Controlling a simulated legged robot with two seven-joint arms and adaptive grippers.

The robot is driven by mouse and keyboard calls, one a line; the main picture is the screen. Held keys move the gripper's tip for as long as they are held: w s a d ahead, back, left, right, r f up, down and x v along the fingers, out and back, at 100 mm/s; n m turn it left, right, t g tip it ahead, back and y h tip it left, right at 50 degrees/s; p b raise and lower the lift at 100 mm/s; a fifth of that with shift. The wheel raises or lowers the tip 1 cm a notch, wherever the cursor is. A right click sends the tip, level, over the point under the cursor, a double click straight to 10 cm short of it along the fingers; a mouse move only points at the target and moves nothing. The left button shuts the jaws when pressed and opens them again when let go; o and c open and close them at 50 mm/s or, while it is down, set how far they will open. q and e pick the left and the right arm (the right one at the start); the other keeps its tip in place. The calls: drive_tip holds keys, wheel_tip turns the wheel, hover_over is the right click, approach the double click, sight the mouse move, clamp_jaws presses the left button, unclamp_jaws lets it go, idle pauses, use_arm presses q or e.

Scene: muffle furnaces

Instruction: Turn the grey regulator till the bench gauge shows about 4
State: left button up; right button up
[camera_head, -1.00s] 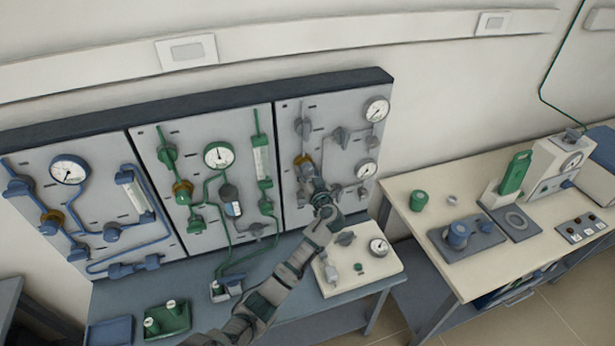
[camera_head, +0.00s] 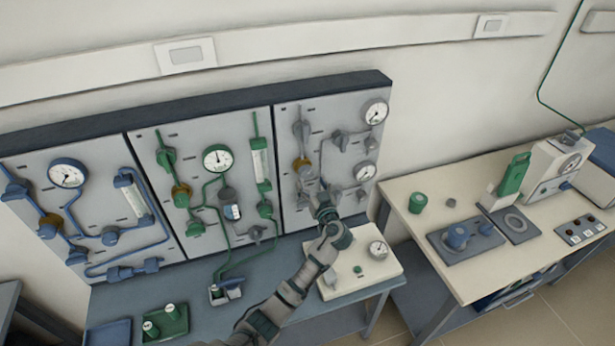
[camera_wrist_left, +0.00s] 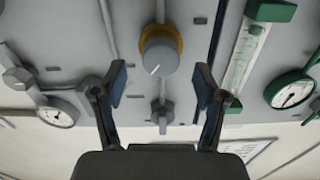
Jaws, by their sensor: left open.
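The grey regulator (camera_head: 302,164) is a round grey knob with a brass-coloured collar on the right-hand panel. In the left wrist view the regulator (camera_wrist_left: 158,56) shows a pale mark on its face. It lies beyond the fingertips, centred across the gap. My left gripper (camera_head: 323,196) is open and empty, below and right of the regulator, apart from it. Its two spread fingers also show in the left wrist view (camera_wrist_left: 160,84). The bench gauge (camera_head: 378,249) is a white dial on the pale box on the bench; its reading is too small to tell. My right gripper is not in view.
Grey valves and two gauges (camera_head: 375,112) surround the regulator on its panel. Green and blue piping covers the panels to the left. A second bench (camera_head: 400,207) with equipment is at right.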

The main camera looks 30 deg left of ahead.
use_arm(q)
drive_tip(key=v, duration=0.7)
idle(0.3)
idle(1.4)
